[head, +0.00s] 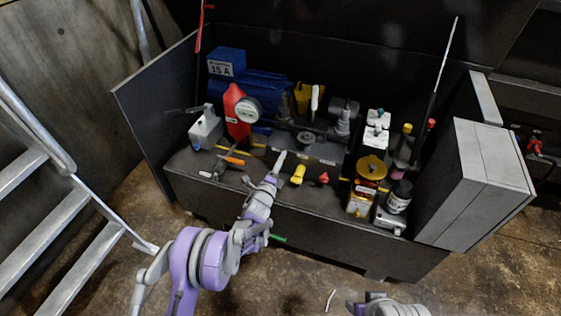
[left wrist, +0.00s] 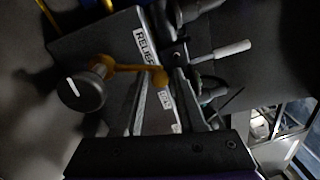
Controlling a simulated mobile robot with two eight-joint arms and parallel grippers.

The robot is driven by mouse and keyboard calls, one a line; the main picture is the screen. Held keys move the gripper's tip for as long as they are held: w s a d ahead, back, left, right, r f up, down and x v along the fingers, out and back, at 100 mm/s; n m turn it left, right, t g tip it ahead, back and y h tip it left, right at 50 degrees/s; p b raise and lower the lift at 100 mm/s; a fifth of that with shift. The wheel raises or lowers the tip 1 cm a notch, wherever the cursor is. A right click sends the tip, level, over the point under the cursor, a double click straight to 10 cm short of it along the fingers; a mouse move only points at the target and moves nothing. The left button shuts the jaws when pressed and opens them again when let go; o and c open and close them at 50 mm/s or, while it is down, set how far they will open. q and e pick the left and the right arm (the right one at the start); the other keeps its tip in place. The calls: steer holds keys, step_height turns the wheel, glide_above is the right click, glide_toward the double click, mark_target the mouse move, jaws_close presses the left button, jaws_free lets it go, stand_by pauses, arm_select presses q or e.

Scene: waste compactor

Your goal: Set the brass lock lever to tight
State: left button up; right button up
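The brass lock lever (left wrist: 122,68) shows in the left wrist view as a dull golden arm with a ball at its right end. It runs from a black knob with a white mark (left wrist: 80,90) across the face of a dark block labelled "RELIEF". My left gripper (left wrist: 166,76) has its two fingers apart, and the lever's ball lies at the fingertips; I cannot tell whether they touch. In the head view the left gripper (head: 281,157) reaches to the front of the bench's middle, and I cannot make out the lever there.
The dark bench (head: 340,222) carries a blue motor (head: 262,92), a red guard with a gauge (head: 236,105), a yellow knob (head: 298,174) and a red knob (head: 323,178). Bottles and tins stand at right beside a grey cabinet (head: 490,170). Metal stairs (head: 65,210) stand at left.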

arm_select(q)
steer(key=p+v, duration=0.1)
steer(key=v, duration=0.9)
steer(key=shift+s+a, duration=0.15)
steer(key=shift+s, duration=0.25)
